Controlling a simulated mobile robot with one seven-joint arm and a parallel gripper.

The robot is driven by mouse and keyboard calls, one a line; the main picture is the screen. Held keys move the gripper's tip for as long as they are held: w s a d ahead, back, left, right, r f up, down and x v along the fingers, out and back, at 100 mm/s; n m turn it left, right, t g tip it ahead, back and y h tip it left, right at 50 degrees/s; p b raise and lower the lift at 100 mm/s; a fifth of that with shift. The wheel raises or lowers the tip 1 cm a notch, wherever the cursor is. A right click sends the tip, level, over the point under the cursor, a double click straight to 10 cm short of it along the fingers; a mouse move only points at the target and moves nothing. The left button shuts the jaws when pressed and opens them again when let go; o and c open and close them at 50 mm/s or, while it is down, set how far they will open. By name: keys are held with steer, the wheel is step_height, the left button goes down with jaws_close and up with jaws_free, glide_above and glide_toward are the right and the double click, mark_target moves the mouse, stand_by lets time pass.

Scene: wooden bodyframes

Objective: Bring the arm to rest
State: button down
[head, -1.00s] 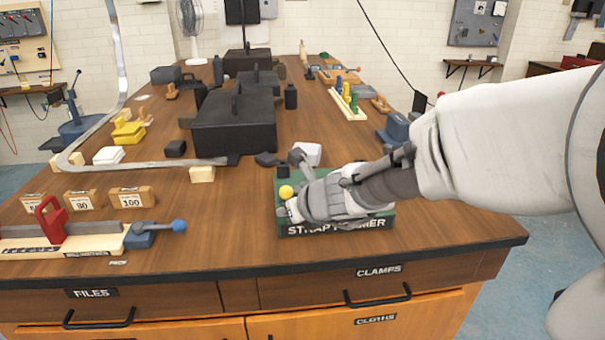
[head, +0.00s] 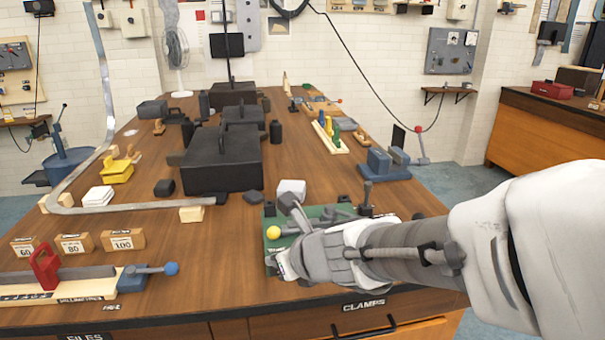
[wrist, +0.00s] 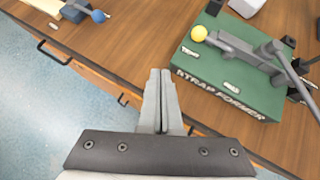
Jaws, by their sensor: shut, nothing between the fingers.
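My gripper (head: 281,266) is at the front left of the green strap former (head: 330,212) in the head view. In the wrist view its two grey fingers (wrist: 160,75) lie together, shut and empty. They show over the bench's front edge, beside the strap former (wrist: 235,85) and apart from it in that picture. The strap former has a yellow ball knob (head: 273,232) on a grey lever. My arm comes in from the right and hides the strap former's front in the head view.
The wooden bench (head: 230,280) has drawers with black handles below its front edge. A black case (head: 222,163), a bent metal strip (head: 130,208), labelled blocks (head: 122,239) and a red-handled tool (head: 45,268) stand to the left. Blue floor (wrist: 55,110) is clear in front.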

steer(key=s+d+r+n+g+p, duration=0.1)
steer(key=s+d+r+n+p, duration=0.3)
steer(key=n, duration=0.4)
steer(key=s+d+r+n+p, duration=0.2)
steer(key=s+r+n, duration=0.1)
steer(key=r+n, duration=0.4)
steer(key=s+d+r+n+g+h+p, duration=0.1)
steer(key=s+d+n+h, duration=0.5)
steer(key=d+n, duration=0.7)
steer(key=s+r+p, duration=0.1)
steer(key=s+p, duration=0.1)
steer(key=shift+s+d+r+n+g+p, duration=0.25)
steer(key=shift+s+d+n+g+p, duration=0.05)
steer(key=shift+p, duration=0.1)
